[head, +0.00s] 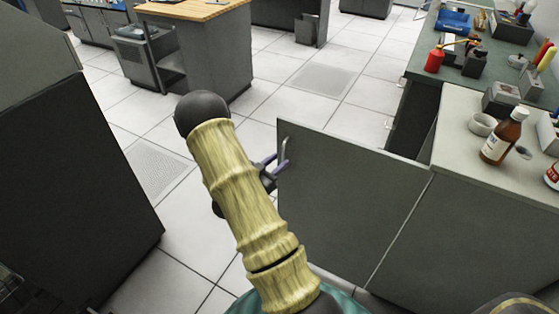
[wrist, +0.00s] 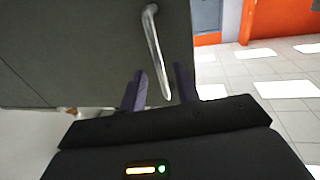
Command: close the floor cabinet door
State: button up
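The grey floor cabinet door (head: 345,195) stands open, swung out to the left from the cabinet (head: 450,235) in the head view. Its metal bar handle (head: 284,150) is near the door's free edge. In the wrist view the door (wrist: 80,45) fills the upper left, and the curved handle (wrist: 154,42) hangs down toward my fingers. My gripper (wrist: 160,88) is open, with the handle's lower end showing between its two purple fingertips. I cannot tell whether they touch it. In the head view my gripper (head: 266,172) is beside the handle, partly hidden by my arm.
The cabinet's light top holds a brown bottle (head: 504,137) and a white bowl (head: 482,124). A cluttered green counter (head: 425,62) stands behind. A dark cabinet (head: 70,190) stands at the left. Tiled floor (head: 180,215) lies clear between it and the door.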

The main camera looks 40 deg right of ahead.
jog(key=shift+w+d, duration=0.2)
jog(key=shift+d, duration=0.75)
grip_shut()
jog(key=shift+w, duration=0.1)
